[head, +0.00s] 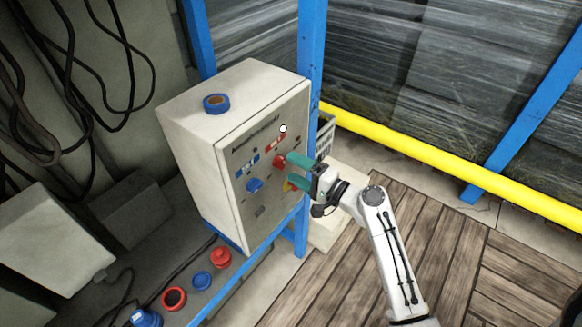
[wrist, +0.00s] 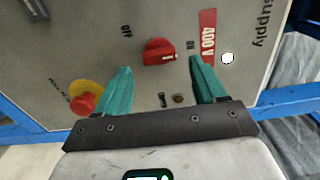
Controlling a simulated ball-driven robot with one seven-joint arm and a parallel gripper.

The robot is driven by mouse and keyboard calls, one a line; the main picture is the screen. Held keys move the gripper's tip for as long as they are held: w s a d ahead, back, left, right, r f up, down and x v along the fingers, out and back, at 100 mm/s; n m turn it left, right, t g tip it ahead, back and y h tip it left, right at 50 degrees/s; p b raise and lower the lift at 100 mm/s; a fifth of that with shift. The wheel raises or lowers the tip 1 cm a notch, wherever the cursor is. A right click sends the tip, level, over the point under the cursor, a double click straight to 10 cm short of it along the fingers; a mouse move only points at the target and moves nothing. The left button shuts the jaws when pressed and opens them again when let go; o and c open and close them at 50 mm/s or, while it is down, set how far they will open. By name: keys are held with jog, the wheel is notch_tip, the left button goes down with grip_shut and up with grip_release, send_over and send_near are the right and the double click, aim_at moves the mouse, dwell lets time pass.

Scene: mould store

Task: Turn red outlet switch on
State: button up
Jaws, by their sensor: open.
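The red rotary switch (head: 279,162) is on the front panel of the pale control box (head: 185,120). In the wrist view, the red switch (wrist: 159,51) has a white mark near its right end, on the side of the ON label (wrist: 190,45); the OFF label (wrist: 126,31) is to its upper left. My gripper (head: 289,171) is open in front of the panel. In the wrist view my gripper (wrist: 160,68) has one green finger on each side of the switch, below it in the picture. Contact is not visible; the jaws appear empty.
A blue switch (head: 255,185) is left of the red one. A red button on a yellow base (wrist: 86,98) is close to one finger. A blue-rimmed roll (head: 216,103) lies on the box. Blue posts (head: 311,40) stand behind it. The wooden floor at right is open.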

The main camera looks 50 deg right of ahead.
jog(key=s+b, duration=0.1)
jog(key=s, duration=0.7)
jog(key=shift+s+d+b, duration=0.15)
jog(key=shift+b, duration=0.15)
jog(key=s+a+f+n+g+y, duration=0.2)
jog(key=a+f+n+g, duration=0.3)
jog(key=a, duration=0.2)
jog(key=s+a+f+n+g+y, duration=0.2)
jog(key=a+f+n+g, duration=0.25)
jog(key=a+n, duration=0.2)
jog(key=s+a+f+n+g+h, duration=0.2)
jog(key=s+n+g+h, duration=0.2)
jog(key=s, duration=0.7)
jog(key=n+g, duration=0.2)
jog(key=g, duration=0.1)
jog(key=shift+s+a+f+h, duration=0.15)
jog(key=shift+a+f+h, duration=0.1)
jog(key=shift+h, duration=0.15)
jog(key=shift+g, duration=0.25)
